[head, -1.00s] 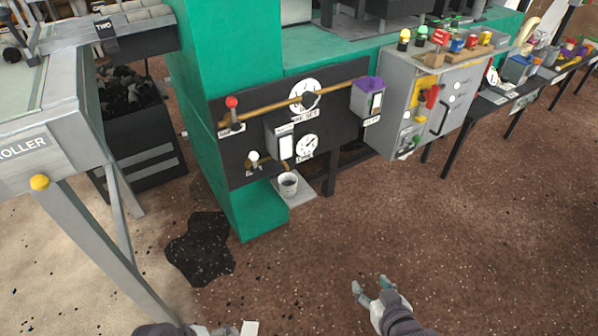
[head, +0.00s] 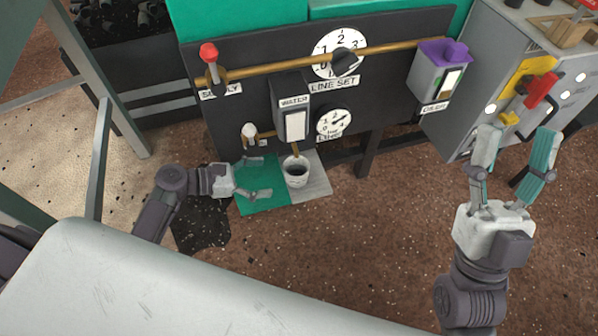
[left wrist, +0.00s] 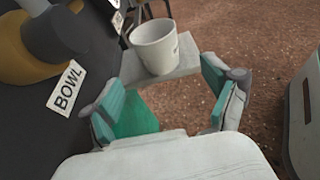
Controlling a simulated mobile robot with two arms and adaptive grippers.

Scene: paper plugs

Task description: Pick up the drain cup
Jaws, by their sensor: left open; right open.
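The drain cup is a small white cup (head: 297,178) with a dark inside. It stands upright on a light grey slab (head: 318,184) below the water box of the black panel. My left gripper (head: 265,181) is open and empty just left of the cup, its fingers pointing toward it. In the left wrist view the cup (left wrist: 156,50) stands ahead of the open fingers (left wrist: 162,98), not between them. My right gripper (head: 518,140) is open and empty at the right, its fingers up in front of the grey cabinet.
The black panel (head: 235,120) rises behind the cup, with a white-knobbed valve (head: 249,131), a brass pipe (head: 270,67) and dials. A green base (head: 262,200) lies beside the slab. A grey cabinet (head: 490,50) stands right. Brown floor in front is open.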

